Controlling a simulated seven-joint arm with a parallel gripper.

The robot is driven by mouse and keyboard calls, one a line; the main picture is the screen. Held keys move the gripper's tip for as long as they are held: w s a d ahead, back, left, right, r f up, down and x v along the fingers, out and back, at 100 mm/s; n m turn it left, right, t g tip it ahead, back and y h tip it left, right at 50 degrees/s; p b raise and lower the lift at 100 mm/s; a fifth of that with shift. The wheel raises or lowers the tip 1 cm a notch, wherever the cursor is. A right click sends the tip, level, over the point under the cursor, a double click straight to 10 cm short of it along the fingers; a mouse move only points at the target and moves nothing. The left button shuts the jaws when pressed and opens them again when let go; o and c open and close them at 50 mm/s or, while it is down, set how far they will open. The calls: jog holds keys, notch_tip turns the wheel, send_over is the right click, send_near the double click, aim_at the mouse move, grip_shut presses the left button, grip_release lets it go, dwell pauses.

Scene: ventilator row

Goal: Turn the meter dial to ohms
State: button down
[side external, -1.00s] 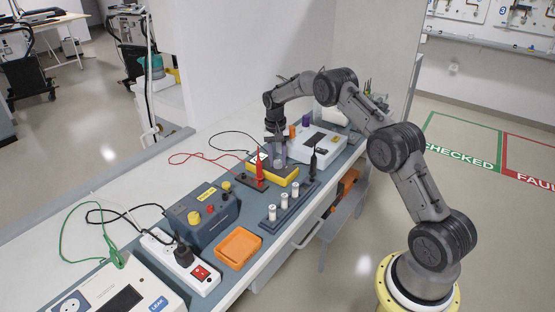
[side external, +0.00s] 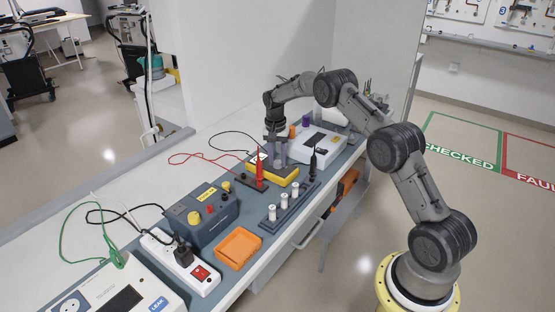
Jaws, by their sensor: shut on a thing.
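The yellow-edged meter (side external: 287,181) lies on the bench mat beyond the red probe. My gripper (side external: 279,162) points down over the meter's face, with its fingers low at the dial area. The fingers are shut on the dial, which they hide, so I cannot read its setting. The red probe (side external: 260,173) stands upright in a dark block just left of the meter. The black probe (side external: 313,162) stands upright to the right of the meter.
A white box (side external: 322,144) stands just behind the meter. A rack with several white cylinders (side external: 272,212), an orange tray (side external: 238,245), a grey-blue box with knobs (side external: 204,221) and a power strip (side external: 180,262) stand nearer. Red and black leads loop behind.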

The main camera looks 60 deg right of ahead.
aim_at(276, 161)
jog(key=c, duration=0.5)
grip_release()
jog(key=shift+r, duration=0.1)
notch_tip(276, 161, up, 14)
jog(key=shift+w+a, duration=0.15)
jog(key=shift+w, duration=0.1)
